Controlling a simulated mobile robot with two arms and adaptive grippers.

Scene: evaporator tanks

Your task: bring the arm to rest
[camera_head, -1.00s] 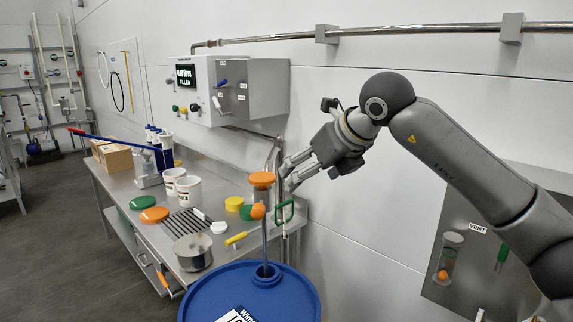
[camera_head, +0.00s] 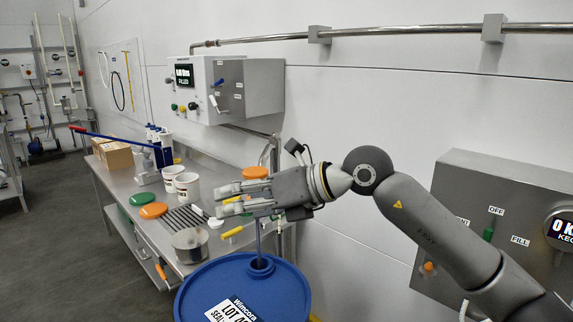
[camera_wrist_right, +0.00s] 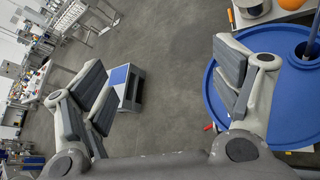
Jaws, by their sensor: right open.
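My right arm comes in from the right in the head view. Its gripper (camera_head: 232,202) is in the air above the blue drum (camera_head: 250,290), in front of the steel bench's right end. The jaws are open and nothing shows between them. In the right wrist view the two fingers (camera_wrist_right: 165,90) stand wide apart with floor between them. The blue drum's lid also shows there (camera_wrist_right: 270,50), beside and behind the right-hand finger. A thin upright rod (camera_head: 259,240) stands in the drum's opening, partly hidden by the gripper. My left gripper is not in view.
The steel bench (camera_head: 125,190) holds white cups (camera_head: 187,187), a steel pot (camera_head: 190,245), green (camera_head: 143,198) and orange (camera_head: 153,210) lids and cardboard boxes (camera_head: 112,155). A control box (camera_head: 225,90) and a panel (camera_head: 490,225) are on the wall. Open floor lies at left.

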